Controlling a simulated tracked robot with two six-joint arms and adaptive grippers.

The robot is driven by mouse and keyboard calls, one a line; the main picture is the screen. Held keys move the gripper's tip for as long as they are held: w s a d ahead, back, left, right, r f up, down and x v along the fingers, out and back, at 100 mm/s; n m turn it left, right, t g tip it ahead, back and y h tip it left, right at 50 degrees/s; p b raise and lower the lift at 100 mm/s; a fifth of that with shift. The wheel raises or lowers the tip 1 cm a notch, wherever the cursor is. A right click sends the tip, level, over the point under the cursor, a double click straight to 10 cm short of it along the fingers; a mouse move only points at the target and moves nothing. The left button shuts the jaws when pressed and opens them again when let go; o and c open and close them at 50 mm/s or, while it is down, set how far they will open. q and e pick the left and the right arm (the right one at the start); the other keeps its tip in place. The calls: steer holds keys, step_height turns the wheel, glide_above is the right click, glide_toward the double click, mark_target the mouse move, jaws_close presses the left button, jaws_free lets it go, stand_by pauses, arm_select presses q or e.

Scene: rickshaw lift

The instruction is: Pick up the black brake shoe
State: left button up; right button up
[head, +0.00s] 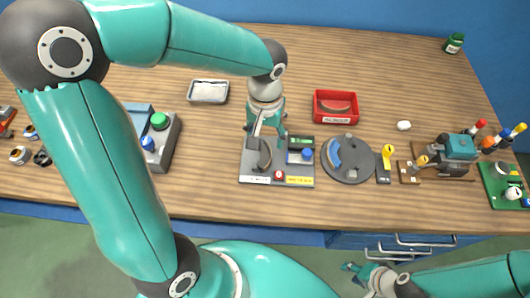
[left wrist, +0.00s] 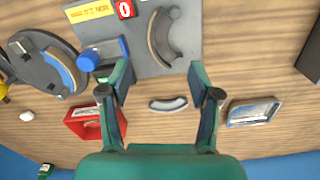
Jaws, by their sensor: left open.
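A dark curved brake shoe with a tan lining edge (left wrist: 161,38) lies on the grey board (left wrist: 190,20) at the top of the left wrist view. It shows dark on the board's left part in the head view (head: 264,154). A second, dark grey curved piece (left wrist: 168,104) lies on the bare table between my left fingers as seen in the left wrist view. My left gripper (head: 267,137) is open and empty, over the board's back edge, and partly hides this area. My right gripper (head: 352,269) is low in front of the table; its jaws are unclear.
A red bin (head: 336,121) stands right of my left gripper, a metal tray (head: 208,93) left of it. A round disc with a blue shoe (head: 347,173), a yellow-handled tool (head: 387,157) and a small vice (head: 456,152) stand to the right. Bare table lies behind.

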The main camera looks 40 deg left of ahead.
mark_target(265, 157)
arm_select(q)
step_height(265, 157, down, 3)
steer(key=shift+f, duration=0.15)
steer(key=shift+s+d+f+p, duration=0.1)
steer(key=shift+s+f+p, duration=0.1)
steer(key=shift+f, duration=1.15)
steer(key=shift+s+d+f+p, duration=0.1)
steer(key=shift+f+p, duration=0.1)
steer(key=shift+f, duration=1.15)
jaws_close()
